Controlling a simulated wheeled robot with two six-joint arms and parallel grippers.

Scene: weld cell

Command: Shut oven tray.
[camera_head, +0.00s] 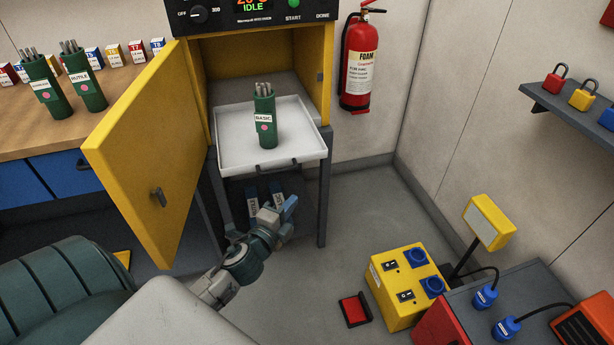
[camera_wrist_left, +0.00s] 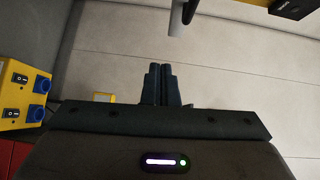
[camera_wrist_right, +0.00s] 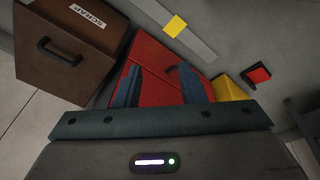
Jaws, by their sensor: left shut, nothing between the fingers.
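The white oven tray (camera_head: 235,147) is pulled out of the yellow oven (camera_head: 325,75). A green canister (camera_head: 265,120) labelled BASIC stands upright on it, with grey rods in its top. A dark handle (camera_head: 270,168) is on the tray's front edge. The yellow oven door (camera_head: 140,150) is swung wide open to the left. My left gripper (camera_head: 289,206) is below and in front of the tray, apart from the handle in the picture. Its fingers (camera_wrist_left: 162,85) are together and empty. My right gripper (camera_wrist_right: 160,55) is open and empty, showing only in the right wrist view.
Green canisters (camera_head: 88,90) stand on the wooden bench at left. More labelled canisters are on a shelf under the tray. A yellow switch box (camera_head: 398,285) and a grey cart are at lower right. A brown SCRAP box (camera_wrist_right: 70,55) is near my right gripper.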

